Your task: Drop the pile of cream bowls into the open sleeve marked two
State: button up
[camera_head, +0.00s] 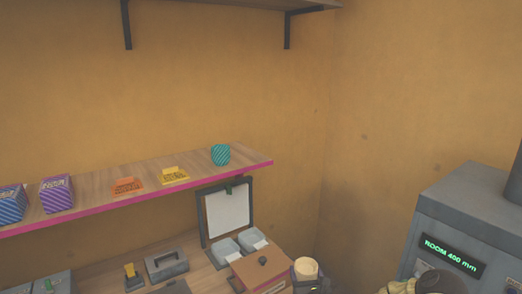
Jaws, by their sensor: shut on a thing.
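A cream round thing (305,267), which looks like the pile of cream bowls, is low in the head view, right of the wooden box. Its round top shows; its lower part is hidden. My gripper (314,287) appears as a dark shape with yellow marks just below it, cut by the bottom edge. It is shut on the cream pile; the fingers are not clearly seen. No sleeve marked two can be made out in this view.
A pink-edged shelf (140,203) holds boxes, trays and a teal striped cup (220,154). A grey machine (467,226) reading "ROOM 400 mm" stands right.

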jog(key=s+f+m+h, duration=0.1)
jog(key=s+f, duration=1.5)
jog(key=s, duration=0.1)
jog(key=shift+s+d+h+b, duration=0.2)
jog(key=shift+d+h+b, duration=0.1)
jog(key=shift+h+b, duration=0.1)
